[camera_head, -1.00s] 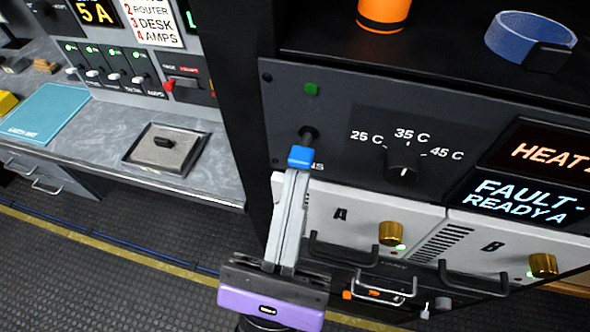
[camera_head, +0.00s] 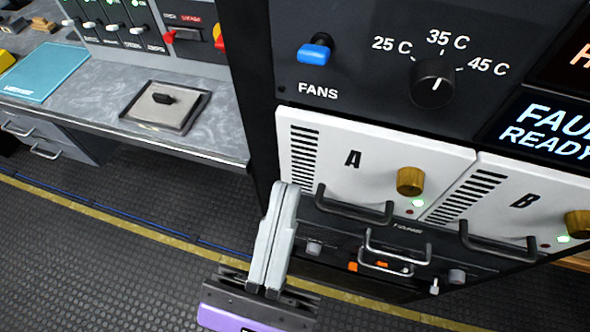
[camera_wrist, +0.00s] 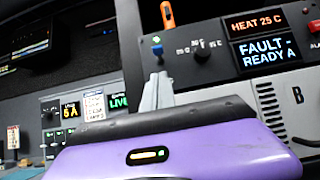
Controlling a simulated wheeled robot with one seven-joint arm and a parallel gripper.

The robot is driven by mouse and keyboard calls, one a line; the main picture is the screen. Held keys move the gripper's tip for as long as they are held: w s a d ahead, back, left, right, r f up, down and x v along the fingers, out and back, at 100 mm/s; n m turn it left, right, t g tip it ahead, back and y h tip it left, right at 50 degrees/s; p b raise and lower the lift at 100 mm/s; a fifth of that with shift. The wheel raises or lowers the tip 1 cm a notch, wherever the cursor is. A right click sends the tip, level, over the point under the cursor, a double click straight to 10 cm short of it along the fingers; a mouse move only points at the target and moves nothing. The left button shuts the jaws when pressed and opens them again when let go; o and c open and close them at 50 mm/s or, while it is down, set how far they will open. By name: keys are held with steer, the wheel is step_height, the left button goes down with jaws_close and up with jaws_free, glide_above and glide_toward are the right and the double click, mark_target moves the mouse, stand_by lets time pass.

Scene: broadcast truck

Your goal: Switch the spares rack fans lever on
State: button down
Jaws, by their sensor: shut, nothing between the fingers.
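The fans lever (camera_head: 314,52) is a short dark stem with a blue tip on the dark rack panel, above the white word FANS. Its tip sits just below and left of its stem in the head view. In the wrist view the blue tip (camera_wrist: 157,50) shows just above the fingers, with a small green lamp (camera_wrist: 156,40) above it. My gripper (camera_head: 285,188) is shut and empty, its grey fingers pointing up, below the lever and apart from it in the head view. The lamp is out of the head view now.
A temperature knob (camera_head: 433,83) is right of the lever. White modules A (camera_head: 352,158) and B (camera_head: 523,200) with brass knobs and protruding handles (camera_head: 354,206) are below. A display (camera_wrist: 267,52) reads FAULT - READY A. A grey desk (camera_head: 215,108) stands left; the floor between is clear.

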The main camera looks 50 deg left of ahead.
steer(key=shift+s+r+b+v, duration=0.1)
steer(key=shift+r+b+v, duration=0.15)
steer(key=shift+v, duration=0.75)
steer(key=shift+s+r+b+v, duration=0.15)
steer(key=shift+b+v, duration=0.2)
steer(key=shift+v, duration=0.65)
steer(key=shift+d, duration=0.1)
steer(key=w+d+f+n+g+h, duration=0.2)
steer(key=d+f+n, duration=0.4)
steer(key=n, duration=0.8)
steer(key=w+d+f+n+g+h, duration=0.15)
steer(key=d+f+n, duration=0.5)
steer(key=n, duration=0.65)
steer(key=s+d+f+n+g+h, duration=0.1)
steer(key=s+d+f+h, duration=0.2)
steer(key=d, duration=0.6)
steer(key=s+d+f+n+g+h, duration=0.1)
steer(key=s+d+f+g+h, duration=0.1)
steer(key=d+f+h, duration=0.4)
steer(key=s+d+h, duration=0.1)
steer(key=d, duration=0.2)
steer(key=shift+s+d+n, duration=0.2)
steer(key=shift+d+n, duration=0.1)
steer(key=shift+d, duration=0.05)
